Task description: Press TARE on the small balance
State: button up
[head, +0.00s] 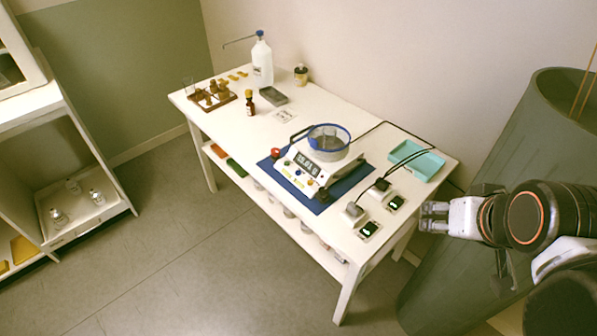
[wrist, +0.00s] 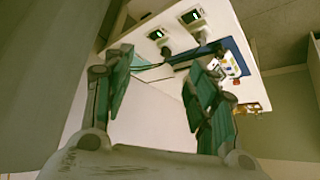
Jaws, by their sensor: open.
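The small balance (head: 304,172) stands on a blue mat (head: 318,204) on the white table, with a lit display and several coloured buttons on its sloped front. A clear bowl with a blue rim (head: 328,140) sits on top of it. The button labels are too small to read. Part of the balance front (wrist: 231,66) also shows in the wrist view, beyond the right finger. My gripper (head: 428,216) is open and empty, to the right of the table's right end and apart from the balance. Its two fingers (wrist: 158,95) are spread in the wrist view.
Two small devices with green screens (head: 369,229) (head: 395,203) and cables lie between my gripper and the balance. A teal tray (head: 416,160) is at the back right. Bottles (head: 262,62) and a wooden rack (head: 213,100) stand at the far left. A big green bin (head: 480,190) is beside my arm.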

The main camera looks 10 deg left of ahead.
grip_shut()
dwell(1.1)
